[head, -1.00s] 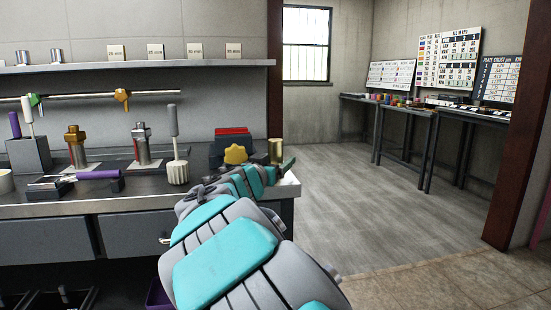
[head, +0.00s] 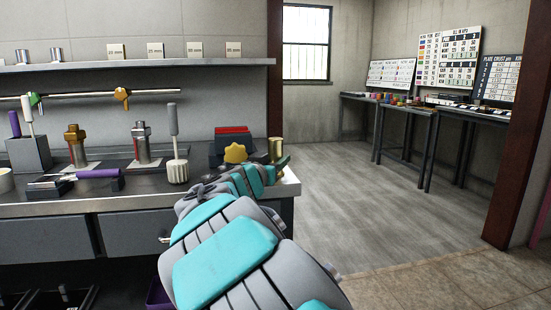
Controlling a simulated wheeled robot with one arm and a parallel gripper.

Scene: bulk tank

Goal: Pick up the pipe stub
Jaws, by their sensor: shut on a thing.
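The pipe stub appears to be the short brass-coloured cylinder (head: 275,147), standing upright at the right end of the steel-edged bench. My gripper (head: 277,164) is at its lower part, at the far end of my teal and grey arm. The jaws are shut on the stub, but they are small and partly hidden by my own wrist. The stub's lower end is hidden, so I cannot tell whether it touches the bench top.
A yellow star-shaped knob (head: 235,153) and a dark box with a red top (head: 232,133) stand just left of the stub. A shelf (head: 140,65) runs above. Open floor lies right.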

